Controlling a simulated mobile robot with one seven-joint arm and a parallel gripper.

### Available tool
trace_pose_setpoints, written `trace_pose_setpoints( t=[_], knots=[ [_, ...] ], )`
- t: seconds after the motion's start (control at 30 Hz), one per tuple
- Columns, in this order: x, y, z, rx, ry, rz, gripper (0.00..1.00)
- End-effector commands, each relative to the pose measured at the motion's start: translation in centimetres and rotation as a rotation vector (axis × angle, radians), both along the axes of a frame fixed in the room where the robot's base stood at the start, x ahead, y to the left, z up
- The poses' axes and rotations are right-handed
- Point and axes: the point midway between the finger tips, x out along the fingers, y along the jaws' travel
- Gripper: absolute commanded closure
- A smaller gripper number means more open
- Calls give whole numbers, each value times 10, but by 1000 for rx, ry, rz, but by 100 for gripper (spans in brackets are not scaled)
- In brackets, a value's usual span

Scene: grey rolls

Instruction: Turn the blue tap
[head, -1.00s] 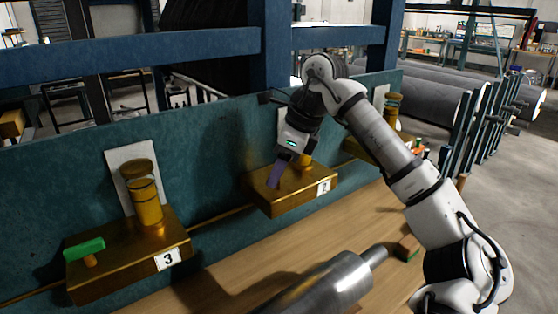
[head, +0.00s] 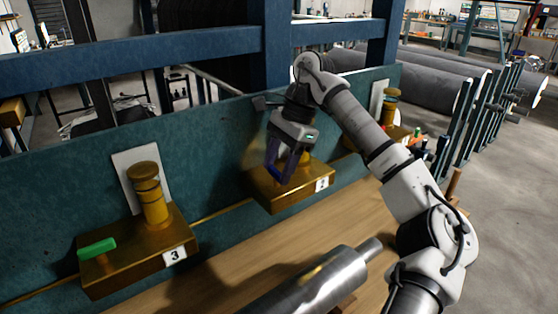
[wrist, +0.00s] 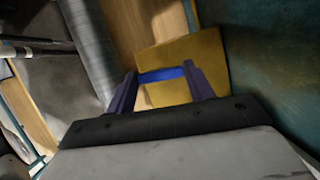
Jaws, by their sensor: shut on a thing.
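The blue tap handle (wrist: 162,74) is a short blue bar on the brass box marked 2 (head: 296,197). In the wrist view it spans the gap between the two purple fingers of my gripper (wrist: 163,88), one at each end. My gripper is shut on it. In the head view my gripper (head: 280,172) points down over the left part of box 2, and only a bit of the blue handle (head: 276,173) shows between the fingers. The handle's stem is hidden there.
Brass box 3 (head: 130,270), with a green handle (head: 97,248) and a brass cylinder (head: 150,195), stands at the left. A third brass unit (head: 392,115) is partly behind my arm. A metal roll (head: 310,285) lies in front on the wooden bench. A teal panel (head: 60,210) stands behind.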

Motion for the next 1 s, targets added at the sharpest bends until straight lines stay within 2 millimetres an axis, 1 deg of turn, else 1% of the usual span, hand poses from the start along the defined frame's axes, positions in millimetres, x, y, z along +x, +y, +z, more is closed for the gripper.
trace_pose_setpoints(
  t=[0.23,0.63,0.67,0.8,1.0],
  knots=[
    [0,0,1,1,-2,44,70],
    [1,0,1,0,-3,48,70],
    [1,0,1,0,-3,48,43],
    [0,0,0,0,-3,48,25],
    [0,0,0,0,-1,47,25]
  ],
)
